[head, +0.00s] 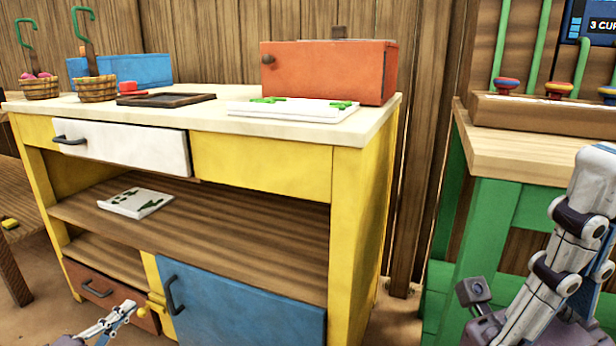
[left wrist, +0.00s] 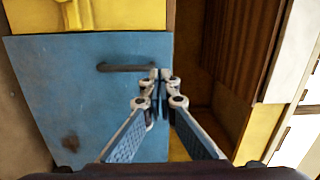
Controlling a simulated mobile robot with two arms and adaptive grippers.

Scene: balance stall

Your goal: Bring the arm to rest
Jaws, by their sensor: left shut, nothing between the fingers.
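My left gripper (head: 128,306) is low at the left in the head view, in front of the lower part of the yellow cabinet (head: 262,168). Its fingers are shut and empty. In the left wrist view, the closed fingertips (left wrist: 160,76) show in front of the edge of the blue door (left wrist: 80,100), close to its dark handle (left wrist: 125,67). I cannot tell whether they touch it. My right gripper (head: 585,220) stands large at the right edge, pointing up, partly cut off by the frame. Its jaw state is unclear.
The blue door (head: 240,308) looks shut; the white drawer (head: 120,147) juts out slightly. A tile (head: 138,202) lies on the shelf. Baskets (head: 97,89), a dark tray (head: 166,99) and an orange box (head: 325,75) stand on top. A green stall (head: 480,225) is beside my right arm.

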